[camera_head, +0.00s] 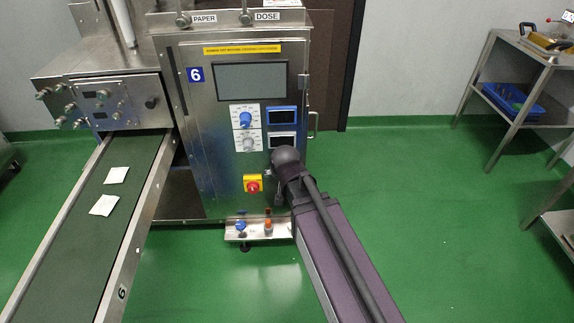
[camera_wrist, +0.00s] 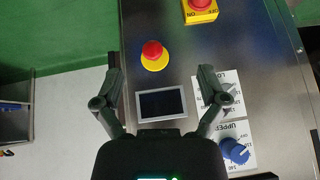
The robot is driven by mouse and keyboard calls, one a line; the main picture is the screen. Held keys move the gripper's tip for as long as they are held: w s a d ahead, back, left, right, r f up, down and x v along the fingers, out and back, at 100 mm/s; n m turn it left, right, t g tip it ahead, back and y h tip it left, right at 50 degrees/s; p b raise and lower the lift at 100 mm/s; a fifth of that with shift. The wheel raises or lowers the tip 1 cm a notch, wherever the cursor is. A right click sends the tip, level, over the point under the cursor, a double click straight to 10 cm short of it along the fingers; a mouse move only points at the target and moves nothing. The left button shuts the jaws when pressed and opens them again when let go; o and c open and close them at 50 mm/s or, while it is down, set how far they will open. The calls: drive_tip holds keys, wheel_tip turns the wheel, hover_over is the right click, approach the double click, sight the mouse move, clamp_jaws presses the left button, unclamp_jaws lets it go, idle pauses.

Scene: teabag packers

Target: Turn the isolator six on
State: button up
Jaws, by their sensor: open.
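The isolator (camera_head: 253,184) is a red rotary handle on a yellow plate, low on the front of the machine marked 6. It also shows at the top edge of the wrist view (camera_wrist: 200,8), partly cut off. Its handle position is too small to read. My gripper (camera_wrist: 160,80) is open and empty, fingers spread over the panel, with the isolator beyond the fingertips to the upper right.
A red button on a yellow disc (camera_wrist: 152,52) lies just beyond the fingertips. A small screen (camera_wrist: 161,104) is between the fingers; a blue knob (camera_wrist: 234,150) is right. A conveyor (camera_head: 75,215) stands left. The green floor (camera_head: 440,220) is clear at right, before a metal table (camera_head: 510,105).

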drive_tip(key=shift+g, duration=0.4)
drive_tip(key=shift+s+d+r+p, duration=0.2)
drive_tip(key=shift+d+r+p, duration=0.1)
drive_tip(key=shift+r+p, duration=0.25)
drive_tip(key=shift+s+d+r+p, duration=0.25)
drive_tip(key=shift+d+r+p, duration=0.1)
drive_tip(key=shift+r+p, duration=0.2)
drive_tip(key=shift+s+d+r+p, duration=0.2)
drive_tip(key=shift+d+r+p, duration=0.1)
drive_tip(key=shift+r+p, duration=0.25)
drive_tip(key=n+t+h+b, duration=0.1)
drive_tip(key=t+h+b, duration=0.15)
drive_tip(key=b, duration=1.55)
approach(253, 190)
drive_tip(key=shift+s+a+r+t+y, duration=0.15)
drive_tip(key=shift+s+r+t, duration=0.1)
drive_tip(key=shift+s+r, duration=0.45)
drive_tip(key=shift+s+r+t+y, duration=0.1)
drive_tip(key=shift+s+r+t, duration=0.2)
drive_tip(key=shift+s, duration=0.6)
drive_tip(key=shift+w, duration=0.1)
drive_tip(key=shift+b+x, duration=4.7)
drive_tip(key=shift+x, duration=2.05)
drive_tip(key=shift+f, duration=0.1)
